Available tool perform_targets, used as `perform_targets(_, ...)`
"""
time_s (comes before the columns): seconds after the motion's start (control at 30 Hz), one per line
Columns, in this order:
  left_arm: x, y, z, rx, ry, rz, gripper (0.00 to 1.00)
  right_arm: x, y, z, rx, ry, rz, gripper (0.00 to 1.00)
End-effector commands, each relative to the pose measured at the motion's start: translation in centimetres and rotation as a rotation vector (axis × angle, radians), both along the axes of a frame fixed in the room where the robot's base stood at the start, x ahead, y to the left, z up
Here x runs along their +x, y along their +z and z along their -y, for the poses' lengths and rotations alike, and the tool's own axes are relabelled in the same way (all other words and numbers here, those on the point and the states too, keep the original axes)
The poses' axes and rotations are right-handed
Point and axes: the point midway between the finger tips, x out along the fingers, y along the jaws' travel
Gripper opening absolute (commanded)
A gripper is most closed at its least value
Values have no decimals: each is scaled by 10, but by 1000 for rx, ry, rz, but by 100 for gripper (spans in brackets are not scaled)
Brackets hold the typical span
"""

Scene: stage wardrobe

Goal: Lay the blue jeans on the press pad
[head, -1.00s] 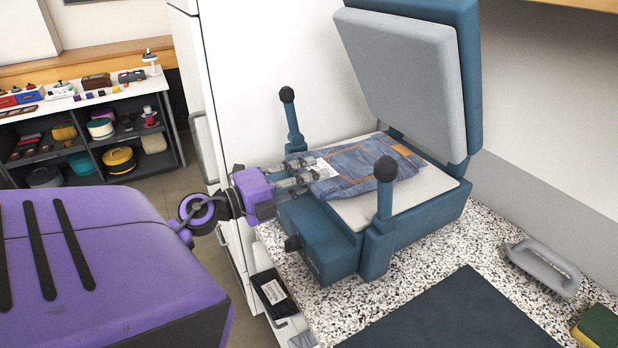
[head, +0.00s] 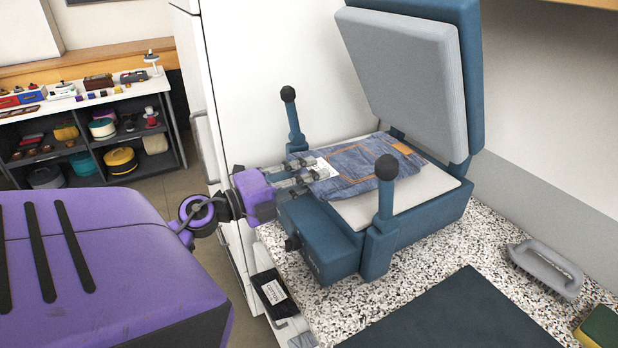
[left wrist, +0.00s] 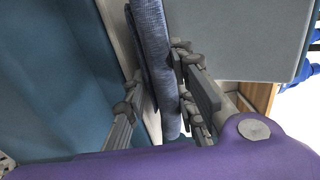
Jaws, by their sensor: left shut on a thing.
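The folded blue jeans (head: 362,168) lie over the pale press pad (head: 432,187) of the open blue press (head: 340,232), with a brown patch at the far right end and a white label near the gripper. My left gripper (head: 312,172) is shut on the near left end of the jeans, low over the pad's left edge. In the left wrist view the jeans (left wrist: 155,65) run between the two fingers (left wrist: 160,105), and the pad shows as a pale strip beside them. Whether the jeans' underside rests fully on the pad is hard to tell. My right gripper is out of view.
The press's grey upper plate (head: 400,85) is raised behind the pad. A grey-handled brush (head: 545,268), a sponge (head: 600,328) and a dark mat (head: 465,315) lie on the speckled counter (head: 490,240).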

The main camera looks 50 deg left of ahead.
Motion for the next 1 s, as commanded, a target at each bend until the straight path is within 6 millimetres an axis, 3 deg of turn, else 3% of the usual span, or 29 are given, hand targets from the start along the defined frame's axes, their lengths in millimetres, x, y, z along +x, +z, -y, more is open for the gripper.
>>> perform_targets(0.03,-4,-27,3,-5,-10,-49,0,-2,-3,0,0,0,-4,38)
perform_targets(0.07,-4,-27,3,-5,-10,-49,0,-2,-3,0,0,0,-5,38)
perform_targets(0.1,-4,-27,3,-5,-10,-49,26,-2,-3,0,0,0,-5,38)
perform_targets(0.27,-4,-27,2,-4,-9,-49,46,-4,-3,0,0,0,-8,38)
perform_targets(0.73,-3,-24,2,-3,-9,-45,44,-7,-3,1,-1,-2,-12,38)
perform_targets(1.0,-3,-22,1,-2,-8,-42,80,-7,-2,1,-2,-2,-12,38)
